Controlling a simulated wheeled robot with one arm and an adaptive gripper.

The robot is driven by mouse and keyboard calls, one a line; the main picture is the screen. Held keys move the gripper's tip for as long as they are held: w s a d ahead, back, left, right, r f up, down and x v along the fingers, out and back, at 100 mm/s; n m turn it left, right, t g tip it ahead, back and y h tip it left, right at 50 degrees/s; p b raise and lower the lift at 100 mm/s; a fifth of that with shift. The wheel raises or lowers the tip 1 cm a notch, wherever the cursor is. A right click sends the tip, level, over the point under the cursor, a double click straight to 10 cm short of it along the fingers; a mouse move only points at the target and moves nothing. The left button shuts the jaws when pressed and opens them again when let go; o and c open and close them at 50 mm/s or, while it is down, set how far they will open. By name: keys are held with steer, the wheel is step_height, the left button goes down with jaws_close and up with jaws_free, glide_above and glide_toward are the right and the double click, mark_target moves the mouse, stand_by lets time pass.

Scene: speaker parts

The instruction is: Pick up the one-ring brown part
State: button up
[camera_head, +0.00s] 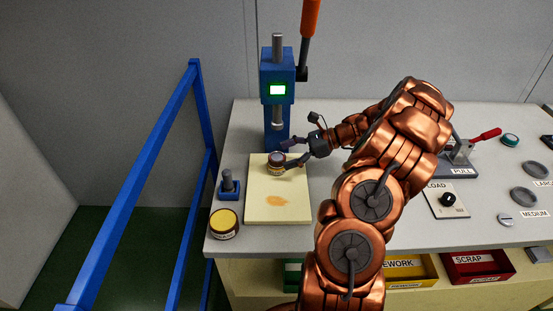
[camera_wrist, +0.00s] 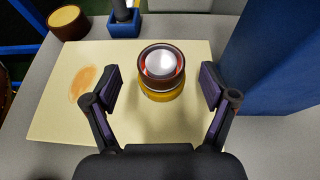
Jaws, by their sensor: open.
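A small round part (camera_wrist: 162,87) stands on the cream mat (camera_wrist: 45,125). It has a brown rim, a silver domed centre with orange-red around it, and a yellow lower body. In the head view the part (camera_head: 276,158) is near the mat's back edge, in front of the blue press. I cannot tell how many rings it has. My gripper (camera_head: 288,155) is open, its fingers reaching towards the part from the right. In the wrist view the fingers of my gripper (camera_wrist: 162,84) are on either side of the part, with a gap on each side.
The blue press (camera_head: 277,85) stands behind the mat. A yellow-topped brown jar (camera_head: 224,224) and a small blue stand (camera_head: 229,186) are on the left. An orange stain (camera_head: 276,201) marks the mat. Bins labelled REWORK (camera_head: 405,270) and SCRAP (camera_head: 477,266) are below the table front.

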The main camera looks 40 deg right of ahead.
mark_target(279, 157)
steer(key=shift+x, duration=1.8)
steer(key=shift+c, duration=0.2)
steer(key=c, duration=1.5)
jaws_close()
steer(key=shift+r, duration=0.1)
